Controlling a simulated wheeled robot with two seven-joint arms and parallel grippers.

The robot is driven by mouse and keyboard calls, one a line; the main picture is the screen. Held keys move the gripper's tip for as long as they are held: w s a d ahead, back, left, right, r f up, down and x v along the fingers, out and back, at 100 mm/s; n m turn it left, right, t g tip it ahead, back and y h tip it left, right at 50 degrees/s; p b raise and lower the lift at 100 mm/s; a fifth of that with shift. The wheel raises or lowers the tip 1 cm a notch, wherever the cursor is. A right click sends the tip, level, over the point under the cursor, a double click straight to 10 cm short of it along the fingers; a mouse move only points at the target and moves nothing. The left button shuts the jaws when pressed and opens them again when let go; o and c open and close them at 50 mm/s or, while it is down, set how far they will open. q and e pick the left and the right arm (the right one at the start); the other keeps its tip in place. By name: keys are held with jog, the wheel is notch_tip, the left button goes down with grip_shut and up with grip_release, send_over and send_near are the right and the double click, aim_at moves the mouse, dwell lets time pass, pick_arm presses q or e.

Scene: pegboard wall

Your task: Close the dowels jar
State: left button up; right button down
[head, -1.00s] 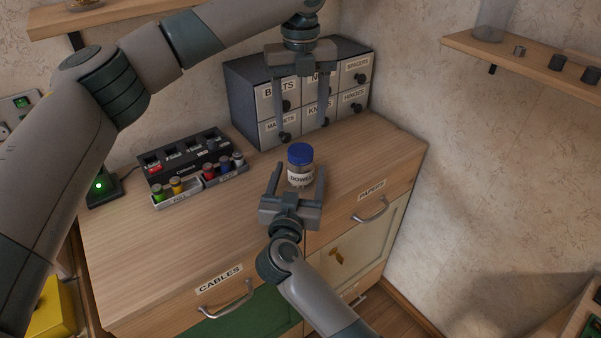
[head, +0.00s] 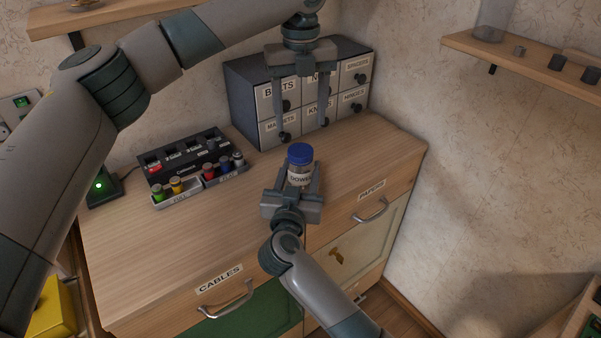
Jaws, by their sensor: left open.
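The dowels jar (head: 299,180) is a small clear jar with a white label, upright on the cabinet top. A blue lid (head: 300,153) sits on its top; how tightly it is on does not show. My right gripper (head: 300,168) comes from the front, its fingers on either side of the jar; whether they touch it I cannot tell. My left gripper (head: 303,122) points down, open and empty, and shows above and behind the jar in the picture.
Behind stands a grey block of labelled drawers (head: 251,98). Left of the jar are a dark rack (head: 184,153) and trays of small coloured-capped bottles (head: 178,198). The wooden top (head: 150,260) is clear at the front left. A shelf (head: 520,67) is on the right wall.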

pick_arm(q)
jog(key=n, duration=1.6)
jog(key=shift+n, duration=0.4)
jog(key=n, duration=1.1)
jog(key=shift+n, duration=0.3)
jog(key=n, duration=0.5)
jog(key=shift+n, duration=0.4)
jog(key=n, duration=0.5)
jog(key=shift+n, duration=0.4)
jog(key=n, duration=0.5)
